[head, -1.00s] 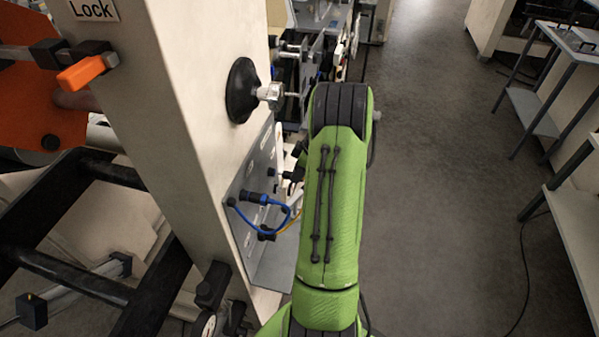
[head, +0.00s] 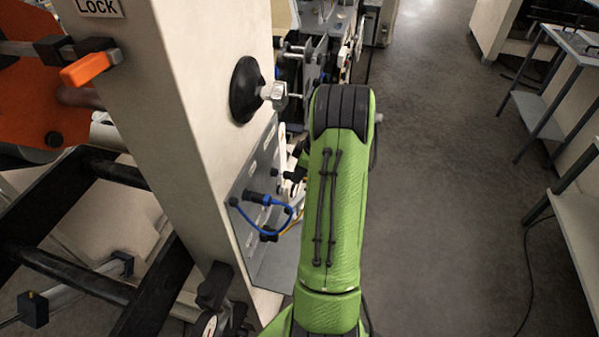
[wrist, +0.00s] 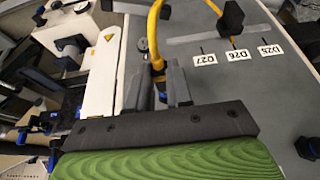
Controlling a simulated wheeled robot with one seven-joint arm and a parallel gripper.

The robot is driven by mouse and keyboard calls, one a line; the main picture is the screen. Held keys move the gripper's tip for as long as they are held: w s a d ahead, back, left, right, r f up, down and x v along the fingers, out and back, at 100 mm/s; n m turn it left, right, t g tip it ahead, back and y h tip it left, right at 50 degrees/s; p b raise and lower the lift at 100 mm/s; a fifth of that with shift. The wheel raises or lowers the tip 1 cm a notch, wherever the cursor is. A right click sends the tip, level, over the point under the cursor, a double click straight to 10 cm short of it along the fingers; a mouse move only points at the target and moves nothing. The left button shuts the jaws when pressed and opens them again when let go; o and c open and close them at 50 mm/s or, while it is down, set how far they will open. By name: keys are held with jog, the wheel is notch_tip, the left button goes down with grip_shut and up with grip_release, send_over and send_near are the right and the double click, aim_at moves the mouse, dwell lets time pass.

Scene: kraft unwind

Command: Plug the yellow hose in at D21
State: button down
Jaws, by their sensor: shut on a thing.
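The yellow hose (wrist: 154,35) shows in the wrist view, looping up from between my fingers and out of the top edge. My gripper (wrist: 162,75) is shut on its end; the fingers hide most of the plug. The grey port panel (wrist: 215,80) lies beyond, with labels D27 (wrist: 204,59), D26 (wrist: 238,55) and D25 (wrist: 271,50). I cannot make out a D21 label. In the head view a short piece of yellow hose (head: 291,224) shows beside the panel (head: 262,262). My green arm hides the gripper there.
A blue hose (head: 277,203) with black plugs loops on the panel in the head view. A black suction-like knob (head: 246,90) sticks out of the cream post (head: 185,110) above it. Black fittings (wrist: 231,18) stand on the panel. The floor (head: 430,200) to the right is clear.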

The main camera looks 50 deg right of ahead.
jog(key=shift+w+a+b, duration=0.25)
jog(key=shift+w+b, duration=0.15)
jog(key=shift+w, duration=0.1)
dwell(0.8)
jog(key=c, duration=0.9)
grip_release()
jog(key=shift+c, duration=0.2)
jog(key=shift+r, duration=0.1)
jog(key=p+v, duration=0.1)
jog(key=v, duration=1.4)
jog(key=shift+s+r+p, duration=0.25)
jog(key=shift+p, duration=0.05)
